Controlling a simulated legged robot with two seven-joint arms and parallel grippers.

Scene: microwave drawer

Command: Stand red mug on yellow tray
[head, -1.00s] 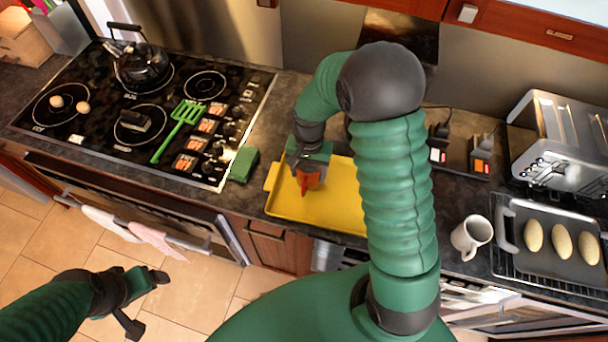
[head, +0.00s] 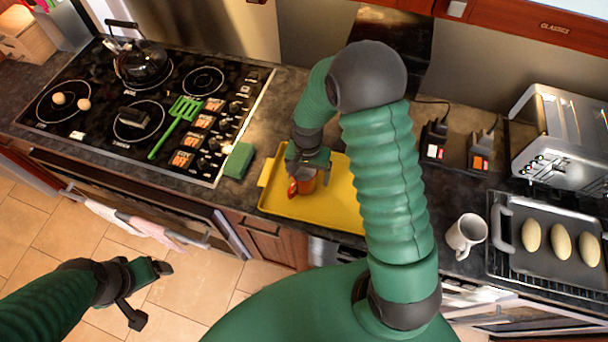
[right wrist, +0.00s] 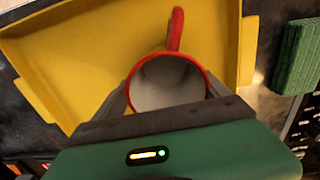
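The red mug (head: 307,183) is upright over the left part of the yellow tray (head: 335,209); whether its base touches the tray I cannot tell. In the right wrist view I look into the pale inside of the mug (right wrist: 168,82), with its red handle pointing away from my gripper. My right gripper (head: 308,166) has its fingers against both sides of the mug, and the palm hides part of it. The tray (right wrist: 90,50) also fills the back of the right wrist view. My left gripper (head: 152,293) is open and empty above the floor at the lower left.
A green sponge (head: 239,160) lies left of the tray beside the stove (head: 150,105), which holds a kettle (head: 143,62) and a green spatula (head: 175,125). A white mug (head: 466,235) and a pan with bread (head: 545,240) are at the right, below a toaster (head: 560,135).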

